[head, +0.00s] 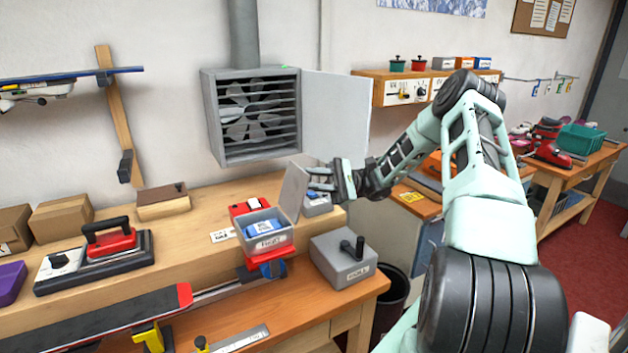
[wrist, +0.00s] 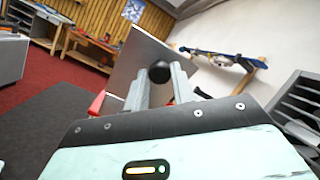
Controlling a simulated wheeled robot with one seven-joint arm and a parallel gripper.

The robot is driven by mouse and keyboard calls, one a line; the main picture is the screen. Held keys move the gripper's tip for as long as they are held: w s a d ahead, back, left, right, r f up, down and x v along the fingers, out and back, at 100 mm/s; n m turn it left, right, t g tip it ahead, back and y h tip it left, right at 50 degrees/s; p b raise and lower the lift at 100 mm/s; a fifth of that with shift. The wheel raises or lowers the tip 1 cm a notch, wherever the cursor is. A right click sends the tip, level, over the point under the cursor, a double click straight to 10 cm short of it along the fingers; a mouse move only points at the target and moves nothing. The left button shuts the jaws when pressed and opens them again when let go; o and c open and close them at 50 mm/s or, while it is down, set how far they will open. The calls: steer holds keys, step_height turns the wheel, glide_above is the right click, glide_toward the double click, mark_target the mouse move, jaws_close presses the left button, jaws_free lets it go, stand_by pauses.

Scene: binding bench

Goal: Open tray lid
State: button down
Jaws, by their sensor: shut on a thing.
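The small grey tray (head: 262,243) stands on the bench with a blue packet (head: 262,227) inside. Its lid (head: 293,190) is raised, standing steeply at the tray's right side and leaning slightly back. My gripper (head: 318,183) is to the right of the lid. In the wrist view, my gripper (wrist: 157,82) is shut on a round black knob (wrist: 159,71), with the flat grey lid (wrist: 150,55) just beyond it. The tray itself is not clearly seen in the wrist view.
A grey box with a black handle (head: 343,270) stands to the right of the tray. A vent fan with an open metal door (head: 340,112) is on the wall behind. Another small grey container (head: 318,205) sits behind my gripper.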

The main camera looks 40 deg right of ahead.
steer(key=shift+r, duration=0.1)
steer(key=c, duration=1.2)
jaws_free()
steer(key=shift+o, duration=0.2)
steer(key=shift+d, duration=0.1)
steer(key=b+v, duration=0.6)
steer(key=v, duration=1.1)
steer(key=shift+d, duration=0.15)
